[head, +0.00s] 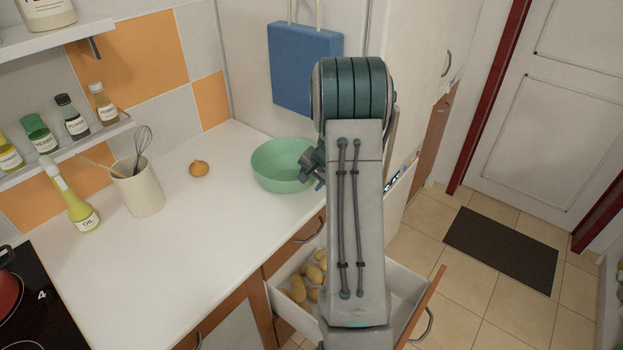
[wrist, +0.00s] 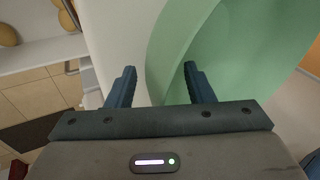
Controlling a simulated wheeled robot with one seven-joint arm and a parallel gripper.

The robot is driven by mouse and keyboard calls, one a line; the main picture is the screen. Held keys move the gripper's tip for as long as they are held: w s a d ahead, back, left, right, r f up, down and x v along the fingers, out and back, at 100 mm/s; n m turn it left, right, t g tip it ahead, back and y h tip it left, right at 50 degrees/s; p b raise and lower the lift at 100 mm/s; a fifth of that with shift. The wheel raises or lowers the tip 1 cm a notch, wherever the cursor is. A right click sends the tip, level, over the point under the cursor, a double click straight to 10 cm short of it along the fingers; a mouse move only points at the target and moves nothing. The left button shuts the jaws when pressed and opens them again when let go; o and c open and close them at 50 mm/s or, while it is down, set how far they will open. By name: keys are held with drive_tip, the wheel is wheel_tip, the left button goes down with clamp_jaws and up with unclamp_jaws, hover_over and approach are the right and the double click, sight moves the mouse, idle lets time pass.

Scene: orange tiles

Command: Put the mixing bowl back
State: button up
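The green mixing bowl (head: 272,168) stands upright on the white counter, near the counter's right edge and below a blue board. In the head view my gripper (head: 312,168) is at the bowl's right side, partly hidden behind my own arm. In the wrist view my gripper (wrist: 159,72) has its two fingers spread apart. The wall of the bowl (wrist: 240,50) shows close ahead, with its edge running between and past the fingers. I cannot tell whether either finger touches it.
An open drawer (head: 283,327) with potatoes (head: 300,290) juts out below the counter. An onion (head: 199,168), a utensil crock (head: 138,188) and an oil bottle (head: 78,205) stand to the left. The blue board (head: 300,60) hangs behind the bowl. The counter's front middle is clear.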

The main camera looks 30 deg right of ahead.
drive_tip(key=shift+r, duration=0.25)
drive_tip(key=a+b+v, duration=0.1)
drive_tip(key=v, duration=1)
drive_tip(key=s+a+r+n+g, duration=0.1)
drive_tip(key=s+a+r+n, duration=0.25)
drive_tip(key=a, duration=0.35)
drive_tip(key=s+a+r+n, duration=0.2)
drive_tip(key=s+a+r, duration=0.2)
drive_tip(key=a, duration=0.4)
drive_tip(key=s+a+n, duration=0.4)
drive_tip(key=s+a, duration=0.1)
drive_tip(key=s, duration=0.3)
drive_tip(key=s+a+n+g, duration=0.1)
drive_tip(key=s+a+n, duration=0.2)
drive_tip(key=s+a, duration=0.2)
drive_tip(key=s, duration=0.3)
drive_tip(key=shift+s+r+n+h, duration=0.2)
drive_tip(key=shift+r+n+h, duration=0.1)
drive_tip(key=shift+n, duration=0.05)
